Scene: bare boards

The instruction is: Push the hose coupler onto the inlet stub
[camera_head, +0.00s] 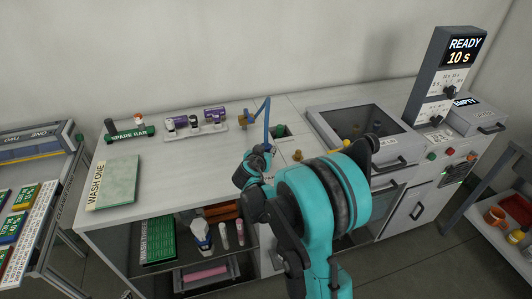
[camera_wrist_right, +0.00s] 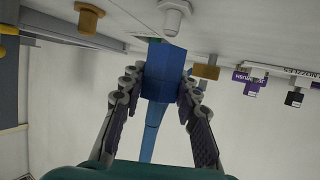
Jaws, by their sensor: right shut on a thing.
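My right gripper (camera_wrist_right: 160,82) is shut on the blue hose coupler (camera_wrist_right: 165,65) in the right wrist view. The blue hose (camera_wrist_right: 150,140) runs away from it, and in the head view the hose (camera_head: 267,110) rises above the counter. A pale hex-based stub (camera_wrist_right: 173,18) stands close to the coupler's end; I cannot tell whether they touch. Brass stubs stand on either side, one (camera_wrist_right: 89,17) left and one (camera_wrist_right: 207,71) right. The head view does not show which stub is the inlet. My arm hides the coupler there. My left gripper is not in view.
A sink basin (camera_head: 320,112) and a control tower (camera_head: 450,70) stand right. Free counter lies in front of the bottle rack.

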